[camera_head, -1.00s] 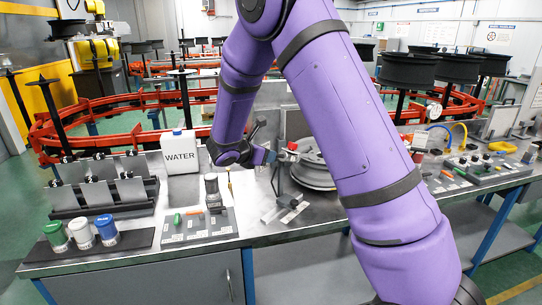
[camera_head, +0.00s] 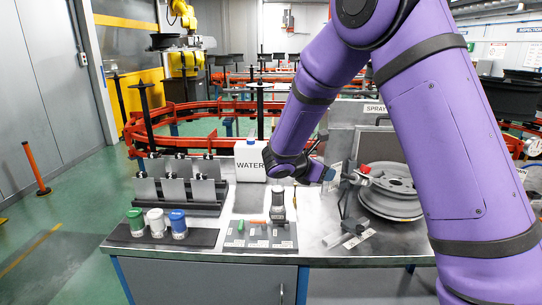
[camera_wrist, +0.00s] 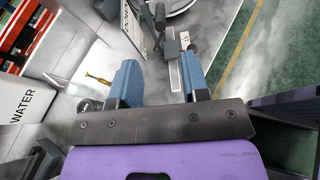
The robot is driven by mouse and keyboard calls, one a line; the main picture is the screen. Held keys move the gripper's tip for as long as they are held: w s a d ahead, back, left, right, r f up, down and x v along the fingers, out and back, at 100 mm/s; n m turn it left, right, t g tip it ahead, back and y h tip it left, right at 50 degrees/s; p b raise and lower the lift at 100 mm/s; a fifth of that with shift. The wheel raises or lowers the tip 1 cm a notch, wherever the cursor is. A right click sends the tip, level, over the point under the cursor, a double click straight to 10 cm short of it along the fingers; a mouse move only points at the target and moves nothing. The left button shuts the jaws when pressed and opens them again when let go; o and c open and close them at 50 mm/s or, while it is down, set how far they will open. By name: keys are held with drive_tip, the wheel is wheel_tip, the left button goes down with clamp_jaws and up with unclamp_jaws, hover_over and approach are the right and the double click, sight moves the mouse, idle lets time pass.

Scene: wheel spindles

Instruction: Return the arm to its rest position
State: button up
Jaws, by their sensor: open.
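My purple arm (camera_head: 445,150) reaches down over the workbench from the upper right in the head view. My gripper (camera_head: 328,174) is above the bench, between the white WATER container and the grey wheel rim (camera_head: 392,184). In the wrist view, my gripper's (camera_wrist: 160,72) two blue fingers stand wide apart with nothing between them. In the head view the fingers are small and partly merge with the dark items behind them.
The white WATER container (camera_head: 250,160) stands left of my gripper. A stand with a red clamp (camera_head: 363,169) is close on its right. Green, white and blue-lidded jars (camera_head: 156,222) and a tool board (camera_head: 262,240) are at the bench front. The floor at left is mostly clear.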

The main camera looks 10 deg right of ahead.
drive_tip(key=s+d+r+m+g+y, duration=0.1)
drive_tip(key=s+r+m+y, duration=0.2)
drive_tip(key=s+r+m, duration=0.35)
drive_tip(key=s+d+r+m+y, duration=0.1)
drive_tip(key=s+r+m+y, duration=0.2)
drive_tip(key=s, duration=0.7)
drive_tip(key=s+d+r+m+g+y, duration=0.1)
drive_tip(key=s+r+m+y, duration=0.1)
drive_tip(key=s+r+m, duration=0.55)
drive_tip(key=s+a+m+t+y, duration=0.3)
drive_tip(key=s+a+m+y, duration=0.1)
drive_tip(key=s, duration=0.8)
drive_tip(key=shift+a+f+m, duration=0.15)
drive_tip(key=shift+f+m, duration=0.1)
drive_tip(key=shift+m, duration=0.15)
